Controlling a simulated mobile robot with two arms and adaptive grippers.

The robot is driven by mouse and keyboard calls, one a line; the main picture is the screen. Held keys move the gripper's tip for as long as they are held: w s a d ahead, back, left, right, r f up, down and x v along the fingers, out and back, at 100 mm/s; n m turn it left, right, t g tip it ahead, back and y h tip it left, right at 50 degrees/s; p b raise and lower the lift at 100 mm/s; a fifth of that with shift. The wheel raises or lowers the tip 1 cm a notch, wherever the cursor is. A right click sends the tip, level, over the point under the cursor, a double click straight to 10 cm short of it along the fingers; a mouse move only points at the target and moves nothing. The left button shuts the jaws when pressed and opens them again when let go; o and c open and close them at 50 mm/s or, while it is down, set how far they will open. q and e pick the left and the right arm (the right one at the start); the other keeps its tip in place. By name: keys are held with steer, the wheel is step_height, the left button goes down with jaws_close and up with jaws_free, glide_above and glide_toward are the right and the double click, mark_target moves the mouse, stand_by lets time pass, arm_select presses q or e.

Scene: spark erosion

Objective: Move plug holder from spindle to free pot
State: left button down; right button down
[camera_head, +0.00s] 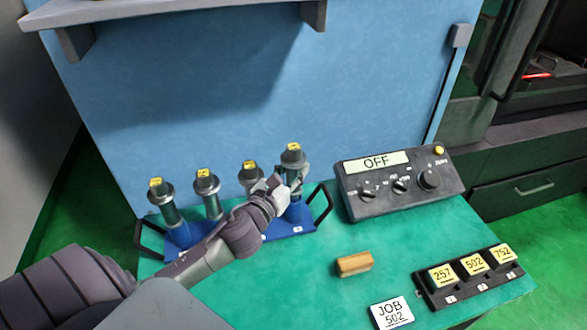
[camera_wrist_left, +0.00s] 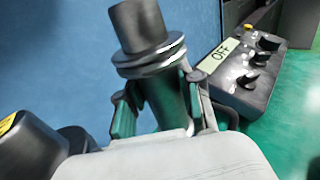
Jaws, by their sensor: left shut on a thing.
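My left gripper (camera_head: 292,182) is shut on a dark plug holder (camera_head: 292,156) with a yellow label on top. It has the holder upright at the right-hand end pot (camera_head: 297,214) of a blue rack (camera_head: 270,232). The holder's flange and top also show above the fingers in the left wrist view (camera_wrist_left: 145,40). I cannot tell whether its lower end is fully seated, as the gripper hides part of it. Other labelled holders stand to the left: one at far left (camera_head: 160,192), one beside it (camera_head: 206,184), and one partly behind my arm (camera_head: 250,173). No spindle is clearly visible.
A control box (camera_head: 400,183) reading OFF stands right of the rack. A wooden block (camera_head: 354,264), a JOB 502 card (camera_head: 392,313) and a black tray (camera_head: 476,290) with blocks 257, 502 and 752 lie on the green table. A shelf (camera_head: 180,12) overhangs behind.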

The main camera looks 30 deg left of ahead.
arm_select(q)
steer(key=shift+f+b, duration=0.95)
steer(key=shift+f, duration=0.25)
steer(key=c, duration=0.7)
jaws_free()
steer(key=shift+f, duration=0.1)
steer(key=shift+s, duration=0.1)
steer(key=s, duration=0.8)
steer(key=s+d, duration=0.1)
steer(key=s, duration=0.3)
steer(key=shift+w, duration=0.1)
